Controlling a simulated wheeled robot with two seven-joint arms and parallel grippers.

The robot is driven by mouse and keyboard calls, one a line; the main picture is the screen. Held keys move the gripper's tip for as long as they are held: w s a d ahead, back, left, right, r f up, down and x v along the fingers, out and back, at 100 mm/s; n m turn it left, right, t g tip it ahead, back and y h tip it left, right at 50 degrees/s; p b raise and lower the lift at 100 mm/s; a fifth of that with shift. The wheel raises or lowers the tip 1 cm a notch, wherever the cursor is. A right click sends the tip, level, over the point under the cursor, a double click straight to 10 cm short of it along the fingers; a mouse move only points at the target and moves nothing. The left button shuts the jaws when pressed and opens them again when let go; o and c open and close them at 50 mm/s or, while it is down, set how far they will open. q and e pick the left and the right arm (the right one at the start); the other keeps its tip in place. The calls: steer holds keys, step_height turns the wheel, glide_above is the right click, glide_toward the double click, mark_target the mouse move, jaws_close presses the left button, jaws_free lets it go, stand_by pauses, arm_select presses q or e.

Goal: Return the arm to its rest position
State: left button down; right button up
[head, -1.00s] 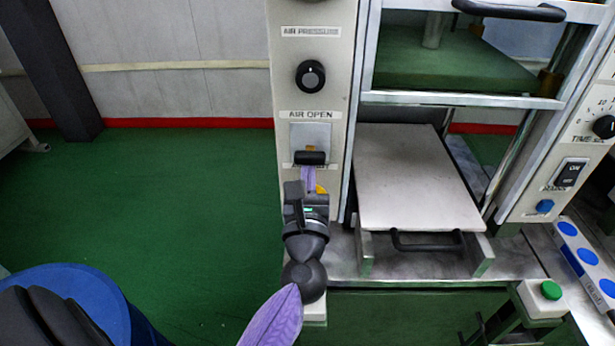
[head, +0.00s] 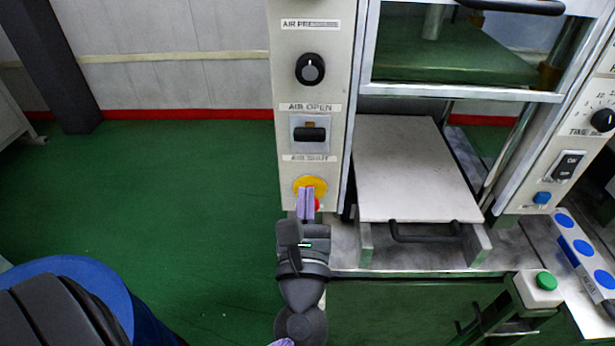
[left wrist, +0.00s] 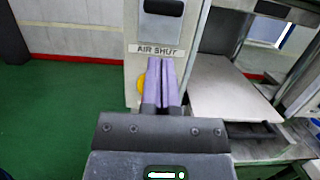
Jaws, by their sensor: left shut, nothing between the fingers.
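My left gripper (head: 306,202) is in front of the lower part of the machine's left panel (head: 292,176), just below the "AIR SHUT" label. Its purple fingers are together and empty. In the head view they overlap a yellow disc with a red button (head: 318,187); I cannot tell whether they touch it. In the left wrist view the fingers (left wrist: 161,80) point up at the panel, with the yellow disc (left wrist: 142,86) partly hidden behind them. The black air switch (head: 309,134) sits above, clear of the fingers. My right gripper is not in view.
A pale plate (head: 414,170) with a black handle lies right of the panel. A green button box (head: 545,283) and a strip with blue discs (head: 574,234) stand at the lower right. A blue round container (head: 70,290) is at the lower left. Green floor is open to the left.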

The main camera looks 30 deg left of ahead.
arm_select(q)
steer(key=shift+s+d+f, duration=0.15)
steer(key=shift+s+d, duration=0.2)
steer(key=shift+s, duration=0.25)
